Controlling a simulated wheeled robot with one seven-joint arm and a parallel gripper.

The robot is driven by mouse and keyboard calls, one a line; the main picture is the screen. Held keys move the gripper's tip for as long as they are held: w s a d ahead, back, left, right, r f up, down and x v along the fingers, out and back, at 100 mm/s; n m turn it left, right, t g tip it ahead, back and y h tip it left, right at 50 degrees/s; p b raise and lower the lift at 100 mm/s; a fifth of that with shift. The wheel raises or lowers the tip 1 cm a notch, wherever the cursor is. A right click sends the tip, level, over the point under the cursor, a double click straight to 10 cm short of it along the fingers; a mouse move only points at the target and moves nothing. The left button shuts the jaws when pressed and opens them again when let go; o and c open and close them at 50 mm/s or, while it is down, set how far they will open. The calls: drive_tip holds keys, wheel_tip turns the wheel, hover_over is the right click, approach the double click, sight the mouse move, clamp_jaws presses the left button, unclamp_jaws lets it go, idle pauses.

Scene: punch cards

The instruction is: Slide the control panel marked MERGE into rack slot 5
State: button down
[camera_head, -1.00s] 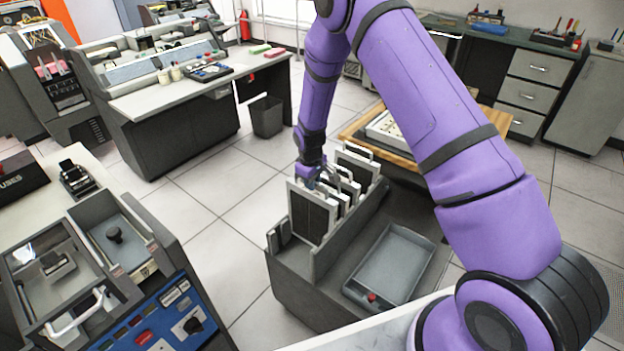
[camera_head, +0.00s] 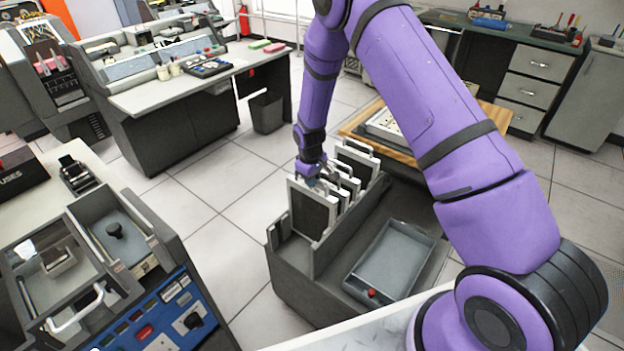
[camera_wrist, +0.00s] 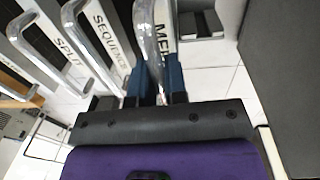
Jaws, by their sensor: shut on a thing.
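The MERGE panel (camera_wrist: 166,30) shows in the wrist view, its lettering partly hidden behind a pale metal handle. My gripper (camera_wrist: 155,88) has blue fingers shut on that handle. In the head view, my gripper (camera_head: 313,180) is at the top of the nearest upright panel, a dark face in a white frame, which appears to be the MERGE panel (camera_head: 311,212). I cannot read slot numbers, and my arm hides part of the rack.
The SEQUENCE panel (camera_wrist: 105,35) and SPLIT panel (camera_wrist: 65,45) stand beside MERGE. Another panel (camera_head: 357,157) is at the rack's far end. A grey tray (camera_head: 390,262) with a red knob lies right of the rack. A blue-fronted console (camera_head: 160,315) stands left, with open floor between.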

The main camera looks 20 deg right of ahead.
drive_tip(key=shift+f, duration=1.2)
drive_tip(key=c, duration=1.1)
unclamp_jaws()
drive_tip(key=shift+s+f, duration=0.1)
drive_tip(key=r, duration=1.1)
drive_tip(key=shift+s+a, duration=0.15)
drive_tip(key=shift+a, duration=0.15)
